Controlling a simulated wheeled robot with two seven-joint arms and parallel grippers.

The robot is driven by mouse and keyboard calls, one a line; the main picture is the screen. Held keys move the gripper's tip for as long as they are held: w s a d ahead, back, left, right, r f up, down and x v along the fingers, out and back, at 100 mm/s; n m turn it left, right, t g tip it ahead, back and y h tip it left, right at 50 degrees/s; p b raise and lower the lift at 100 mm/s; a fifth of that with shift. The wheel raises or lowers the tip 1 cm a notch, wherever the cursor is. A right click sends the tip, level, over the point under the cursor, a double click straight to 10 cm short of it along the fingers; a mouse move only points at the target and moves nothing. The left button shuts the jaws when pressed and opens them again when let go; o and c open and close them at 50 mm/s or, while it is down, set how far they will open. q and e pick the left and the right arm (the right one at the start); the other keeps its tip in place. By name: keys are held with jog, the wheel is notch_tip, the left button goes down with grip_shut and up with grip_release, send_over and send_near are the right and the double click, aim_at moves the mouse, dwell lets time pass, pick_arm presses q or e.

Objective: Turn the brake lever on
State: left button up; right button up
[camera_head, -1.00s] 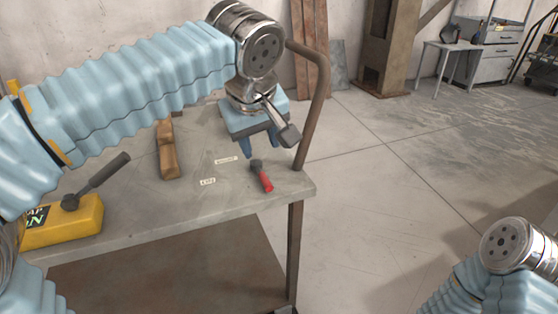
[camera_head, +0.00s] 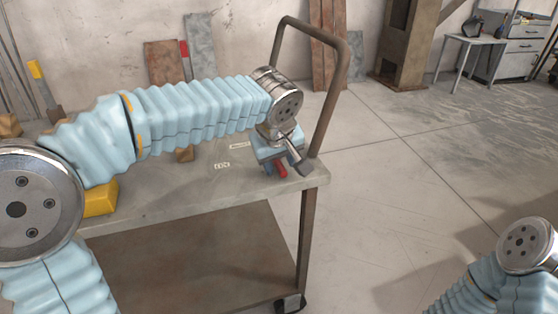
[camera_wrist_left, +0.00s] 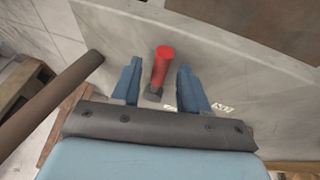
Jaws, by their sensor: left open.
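The brake lever has a red handle and a dark base. In the left wrist view the red handle (camera_wrist_left: 161,68) stands between the two blue fingers of my left gripper (camera_wrist_left: 156,85), with gaps on both sides. The gripper is open. In the head view the left gripper (camera_head: 275,167) is down at the right end of the table top, and the red handle (camera_head: 281,170) shows just below it, the rest of the lever being hidden. My right gripper is not in view; only part of my right arm shows at lower right.
The grey table (camera_head: 190,196) has a bent brown pipe handle (camera_head: 330,100) at its right end, close to my left wrist. Small white labels (camera_head: 222,165) lie on the top. A yellow box (camera_head: 101,200) is mostly behind my arm.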

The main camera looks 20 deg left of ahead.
pick_arm(q)
grip_shut()
